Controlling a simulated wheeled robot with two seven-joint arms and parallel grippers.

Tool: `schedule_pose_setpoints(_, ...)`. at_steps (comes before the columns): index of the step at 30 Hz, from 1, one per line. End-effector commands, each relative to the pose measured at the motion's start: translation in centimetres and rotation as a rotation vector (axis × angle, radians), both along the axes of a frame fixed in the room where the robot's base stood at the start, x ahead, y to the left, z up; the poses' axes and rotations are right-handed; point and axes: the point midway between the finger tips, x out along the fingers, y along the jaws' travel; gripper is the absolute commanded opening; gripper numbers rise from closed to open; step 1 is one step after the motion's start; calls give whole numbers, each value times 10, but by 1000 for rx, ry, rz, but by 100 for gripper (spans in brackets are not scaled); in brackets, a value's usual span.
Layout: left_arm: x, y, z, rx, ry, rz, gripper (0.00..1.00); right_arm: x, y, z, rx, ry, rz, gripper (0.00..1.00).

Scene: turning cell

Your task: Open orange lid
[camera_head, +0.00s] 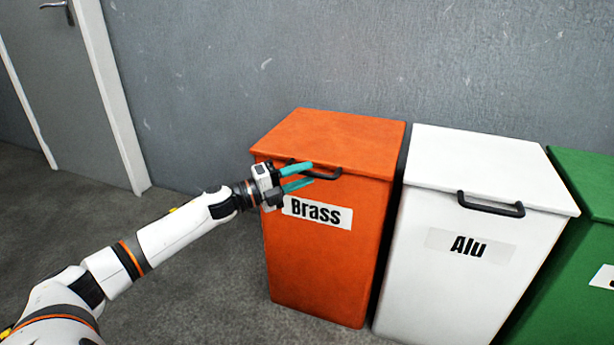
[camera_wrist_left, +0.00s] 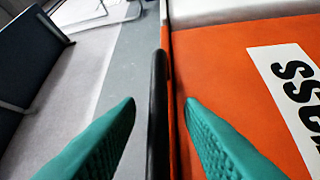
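The orange lid (camera_head: 335,140) lies closed on the orange bin (camera_head: 320,265), which has a "Brass" label (camera_head: 317,212). Its black handle (camera_head: 326,174) is on the lid's front edge. My left gripper (camera_head: 311,175) is open at the handle, with one teal finger above the other. In the left wrist view the handle (camera_wrist_left: 158,115) runs between the two spread fingers, with a gap to each. The fingers hide part of the handle in the head view. My right gripper is in neither view.
A white "Alu" bin (camera_head: 455,270) with a black handle (camera_head: 490,205) stands close to the right. A green bin (camera_head: 570,250) is beyond it. A grey wall (camera_head: 250,60) is behind the bins. The floor (camera_head: 190,275) left of the orange bin is clear.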

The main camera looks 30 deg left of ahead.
Motion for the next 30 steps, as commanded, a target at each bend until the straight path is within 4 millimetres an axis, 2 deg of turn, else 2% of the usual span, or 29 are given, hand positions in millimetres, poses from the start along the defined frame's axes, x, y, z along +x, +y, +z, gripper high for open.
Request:
schedule_pose_setpoints(6, 12, -7, 2, 0, -1, 0, 34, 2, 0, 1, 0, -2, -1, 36)
schedule_pose_setpoints(16, 14, -9, 3, 0, 0, 0, 34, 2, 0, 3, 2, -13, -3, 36)
schedule_pose_setpoints(22, 14, -9, 3, 0, 0, 0, 2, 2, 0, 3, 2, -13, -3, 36)
schedule_pose_setpoints(30, 13, -9, 3, 1, 1, -1, 0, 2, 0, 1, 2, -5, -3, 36)
